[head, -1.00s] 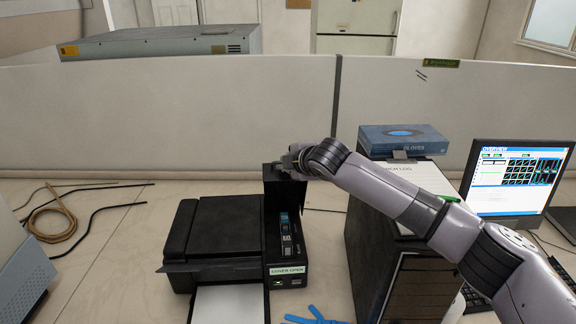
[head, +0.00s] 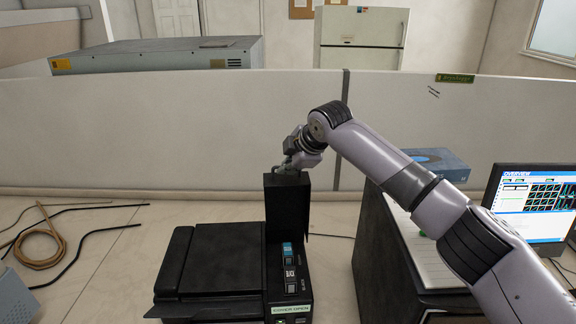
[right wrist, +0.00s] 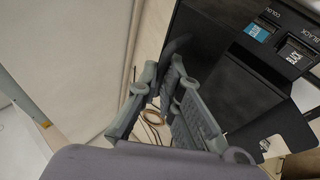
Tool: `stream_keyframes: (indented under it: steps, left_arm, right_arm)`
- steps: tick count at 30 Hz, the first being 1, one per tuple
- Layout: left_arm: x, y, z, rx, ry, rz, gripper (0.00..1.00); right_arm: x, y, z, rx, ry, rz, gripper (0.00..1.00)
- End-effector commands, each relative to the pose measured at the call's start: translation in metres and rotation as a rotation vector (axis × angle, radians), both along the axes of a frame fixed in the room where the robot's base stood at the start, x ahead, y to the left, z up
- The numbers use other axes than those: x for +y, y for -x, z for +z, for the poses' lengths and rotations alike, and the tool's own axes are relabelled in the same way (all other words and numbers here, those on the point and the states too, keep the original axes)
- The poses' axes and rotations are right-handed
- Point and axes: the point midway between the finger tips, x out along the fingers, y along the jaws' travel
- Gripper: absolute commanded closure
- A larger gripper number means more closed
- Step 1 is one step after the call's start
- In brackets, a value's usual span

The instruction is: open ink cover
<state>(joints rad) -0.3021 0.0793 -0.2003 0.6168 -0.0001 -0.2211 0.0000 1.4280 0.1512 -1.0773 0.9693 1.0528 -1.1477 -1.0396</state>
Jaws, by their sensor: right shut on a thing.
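The black printer (head: 215,262) stands on the table, with a green-lit "COVER OPEN" label (head: 292,309) at its front. Its ink cover (head: 286,208) stands upright at the back of the ink bay, showing the ink cartridges (head: 289,262). In the right wrist view the cartridges (right wrist: 297,55) also show. My right gripper (head: 289,168) is at the top edge of the raised cover and shut on it. In the right wrist view its grey fingers (right wrist: 168,88) show near the black cover; the exact contact is hard to see. My left gripper is not in view.
A black box-like unit (head: 388,262) with papers on top stands right of the printer, below my right arm. A blue glove box (head: 437,161) and a monitor (head: 530,205) are further right. A partition (head: 180,130) runs behind. Cables (head: 75,235) lie at left.

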Motion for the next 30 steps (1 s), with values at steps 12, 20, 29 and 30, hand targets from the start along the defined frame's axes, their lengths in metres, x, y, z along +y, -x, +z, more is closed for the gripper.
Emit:
stream_keyframes:
  steps: [12,20,29,30]
  left_arm:
    - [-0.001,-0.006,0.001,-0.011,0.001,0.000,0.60]
    - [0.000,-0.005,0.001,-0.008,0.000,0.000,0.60]
    - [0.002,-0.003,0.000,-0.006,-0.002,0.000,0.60]
    - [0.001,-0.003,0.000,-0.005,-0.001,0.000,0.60]
  right_arm:
    - [0.001,0.000,0.001,-0.003,-0.002,0.001,0.76]
    - [0.000,0.000,0.001,-0.002,-0.001,0.000,0.73]
    - [-0.008,0.012,0.018,-0.005,-0.001,0.001,0.73]
    - [-0.011,0.016,0.024,-0.006,-0.001,0.001,0.73]
